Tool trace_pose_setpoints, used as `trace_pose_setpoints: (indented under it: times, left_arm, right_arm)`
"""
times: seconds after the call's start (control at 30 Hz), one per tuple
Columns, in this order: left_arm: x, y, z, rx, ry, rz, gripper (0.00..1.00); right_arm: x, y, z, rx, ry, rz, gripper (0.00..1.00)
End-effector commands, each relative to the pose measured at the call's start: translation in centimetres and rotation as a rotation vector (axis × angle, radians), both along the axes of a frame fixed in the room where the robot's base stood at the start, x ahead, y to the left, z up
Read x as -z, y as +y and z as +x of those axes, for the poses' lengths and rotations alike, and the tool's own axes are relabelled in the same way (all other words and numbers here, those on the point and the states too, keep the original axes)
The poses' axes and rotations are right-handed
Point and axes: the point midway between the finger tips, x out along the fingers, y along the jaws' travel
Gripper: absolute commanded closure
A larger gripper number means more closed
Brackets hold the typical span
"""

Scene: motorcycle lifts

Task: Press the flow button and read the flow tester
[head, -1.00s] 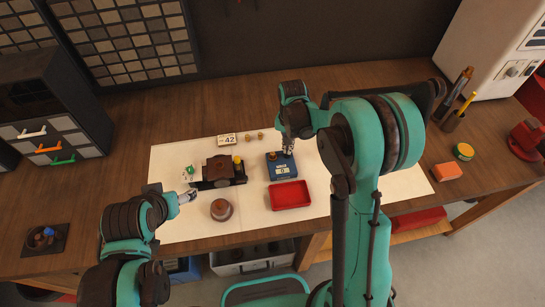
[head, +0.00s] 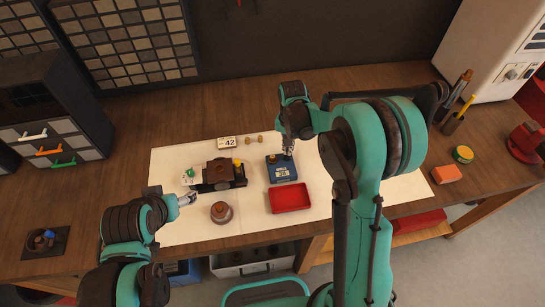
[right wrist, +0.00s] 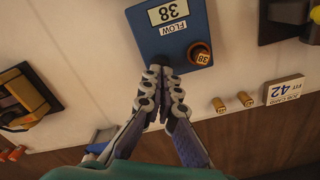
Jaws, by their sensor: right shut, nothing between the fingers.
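The blue flow tester (head: 281,174) stands on the white mat. It also shows in the right wrist view (right wrist: 150,40), where its display reads 38 above the word FLOW. A brown round piece with a 38 label (right wrist: 202,55) sits at one corner of it. My right gripper (head: 288,151) is shut and empty, its fingertips at the tester's edge; in the right wrist view (right wrist: 160,72) they hide what lies under them, so I cannot see the button or tell contact. My left gripper (head: 187,199) is beside the dark assembly; its fingers are too small to judge.
The dark assembly with a yellow knob (head: 222,173) is left of the tester. A red tray (head: 289,198) and a brown round pot (head: 221,212) lie in front. A card reading 42 (head: 228,142) and two small brass pieces (head: 253,140) lie behind.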

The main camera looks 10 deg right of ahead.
Motion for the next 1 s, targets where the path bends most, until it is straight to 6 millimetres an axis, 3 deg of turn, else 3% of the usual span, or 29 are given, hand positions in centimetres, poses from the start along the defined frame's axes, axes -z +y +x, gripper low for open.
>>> trace_pose_setpoints:
  times: [0.5, 1.0]
  left_arm:
    - [-2.5, 0.0, 0.0, 0.000, 0.000, 0.000, 0.29]
    - [-2.5, 0.0, 0.0, 0.000, 0.000, 0.000, 0.29]
  right_arm:
    - [-4.0, 0.0, 0.0, 0.000, 0.000, 0.000, 1.00]
    - [-4.1, 0.0, 0.0, 0.000, 0.000, 0.000, 1.00]
